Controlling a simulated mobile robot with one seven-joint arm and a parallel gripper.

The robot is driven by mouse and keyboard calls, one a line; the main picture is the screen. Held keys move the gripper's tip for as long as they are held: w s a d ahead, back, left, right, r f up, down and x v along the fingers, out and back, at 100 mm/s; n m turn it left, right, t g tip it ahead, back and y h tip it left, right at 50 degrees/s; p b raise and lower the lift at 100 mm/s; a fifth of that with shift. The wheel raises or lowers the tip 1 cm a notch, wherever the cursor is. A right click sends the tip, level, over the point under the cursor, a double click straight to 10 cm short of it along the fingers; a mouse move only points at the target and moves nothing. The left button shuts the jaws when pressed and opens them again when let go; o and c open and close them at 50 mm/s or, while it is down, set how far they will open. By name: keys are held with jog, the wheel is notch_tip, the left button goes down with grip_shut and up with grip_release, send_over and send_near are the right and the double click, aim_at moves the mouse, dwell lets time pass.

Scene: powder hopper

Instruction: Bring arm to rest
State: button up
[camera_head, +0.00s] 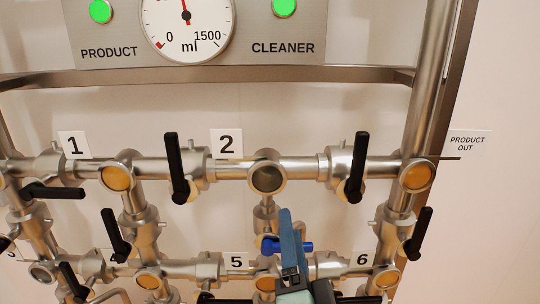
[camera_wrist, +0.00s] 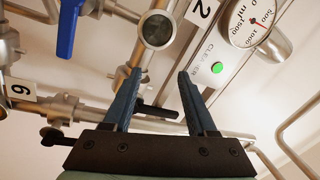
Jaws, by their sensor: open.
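My gripper (camera_head: 288,228) is at the bottom middle of the head view, in front of the pipework below label 2. In the wrist view its two dark blue fingers (camera_wrist: 159,73) stand apart, with nothing held between them. A blue valve handle (camera_head: 295,246) lies level right beside the fingers in the head view. The blue handle also shows in the wrist view (camera_wrist: 69,28), at upper left and apart from the fingers. My gripper partly hides the valve body and the pipes behind it.
Steel pipes carry several black valve handles, such as one by label 2 (camera_head: 178,168) and one farther right (camera_head: 357,168). A round sight glass (camera_head: 267,178) sits above my gripper. A gauge (camera_head: 188,25) and two green lamps are higher up. Free room lies between the pipe rows.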

jog(key=s+a+r+n+t, duration=0.1)
jog(key=s+r+n, duration=0.3)
jog(key=r, duration=0.6)
jog(key=s+a+r+n+t, duration=0.1)
jog(key=s+r+n+t, duration=0.2)
jog(key=r, duration=0.8)
jog(key=s+a+r+n+t+h, duration=0.1)
jog(key=s+r+n+t, duration=0.2)
jog(key=r, duration=0.7)
jog(key=s+n, duration=0.2)
jog(key=n, duration=0.1)
jog(key=shift+s+a+r, duration=0.2)
jog(key=shift+a+r, duration=0.1)
jog(key=shift+a, duration=0.05)
